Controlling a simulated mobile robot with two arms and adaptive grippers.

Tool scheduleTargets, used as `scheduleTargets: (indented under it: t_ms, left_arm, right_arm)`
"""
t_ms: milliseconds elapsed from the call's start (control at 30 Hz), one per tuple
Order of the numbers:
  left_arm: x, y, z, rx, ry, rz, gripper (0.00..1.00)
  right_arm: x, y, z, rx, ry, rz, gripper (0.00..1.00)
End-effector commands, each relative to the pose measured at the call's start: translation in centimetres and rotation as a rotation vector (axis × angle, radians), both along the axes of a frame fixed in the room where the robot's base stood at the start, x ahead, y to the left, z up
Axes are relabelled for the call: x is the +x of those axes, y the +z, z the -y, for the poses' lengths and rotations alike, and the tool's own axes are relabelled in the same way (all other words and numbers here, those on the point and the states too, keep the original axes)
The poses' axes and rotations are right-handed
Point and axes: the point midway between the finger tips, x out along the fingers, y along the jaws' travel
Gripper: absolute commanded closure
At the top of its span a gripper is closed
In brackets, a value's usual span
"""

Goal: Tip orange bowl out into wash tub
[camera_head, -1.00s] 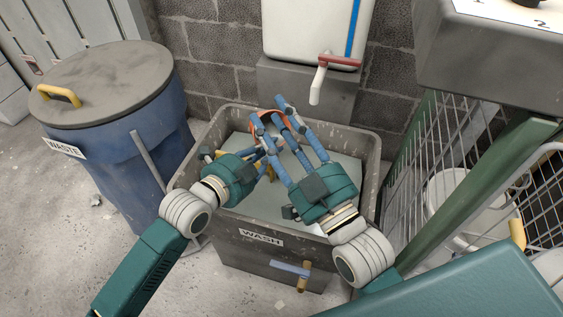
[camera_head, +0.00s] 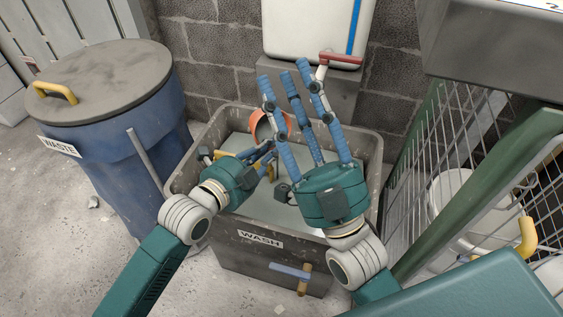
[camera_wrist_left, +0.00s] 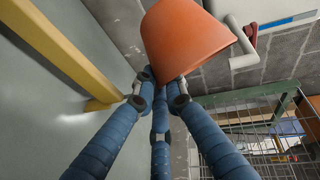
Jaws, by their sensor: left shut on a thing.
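The orange bowl (camera_head: 282,122) is tilted on its side above the back part of the grey wash tub (camera_head: 225,252), which is labelled WASH. My left gripper (camera_head: 267,150) is over the tub, shut on the bowl. The left wrist view shows the bowl's outer side (camera_wrist_left: 185,38) with my left fingers (camera_wrist_left: 160,90) at its lower edge. The bowl's inside is mostly hidden. My right gripper (camera_head: 290,78) is open and empty, fingers pointing up and spread, to the right of the bowl and partly in front of it.
A blue waste bin (camera_head: 110,160) with a grey lid stands left of the tub. A white tank with a red-handled tap (camera_head: 340,60) is behind it. A wire rack with a green frame (camera_head: 478,185) stands close on the right. A yellow bar (camera_wrist_left: 75,45) shows inside the tub.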

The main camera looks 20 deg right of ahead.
Motion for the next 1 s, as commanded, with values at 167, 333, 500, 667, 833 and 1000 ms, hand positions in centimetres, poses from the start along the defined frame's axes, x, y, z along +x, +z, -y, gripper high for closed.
scheduleTargets:
  t_ms: [167, 333, 500, 667, 833, 1000]
  left_arm:
    - [-0.1, 0.2, 0.0, 0.004, 0.0, 0.021, 1.0]
    - [-0.2, 0.4, 0.0, 0.007, 0.001, 0.039, 1.0]
    - [-0.3, 0.6, 0.1, 0.011, 0.001, 0.055, 1.0]
    - [-0.5, 0.8, 0.1, 0.015, 0.002, 0.073, 1.0]
    - [-0.5, 0.8, 0.1, 0.014, 0.003, 0.077, 1.0]
    - [0.0, 0.3, 0.0, -0.007, 0.0, -0.011, 1.0]
  right_arm:
    - [-0.7, 0.7, 0.1, 0.013, 0.002, 0.041, 0.63]
    - [-0.4, 0.4, 0.1, 0.007, 0.001, 0.023, 0.63]
    - [-0.1, 0.1, 0.0, 0.002, 0.0, 0.008, 0.63]
    - [0.2, -0.1, 0.0, -0.003, -0.001, -0.01, 0.63]
    - [0.4, -0.4, 0.0, -0.006, -0.002, -0.02, 0.63]
    - [0.8, -0.7, -0.1, -0.015, -0.002, -0.054, 0.63]
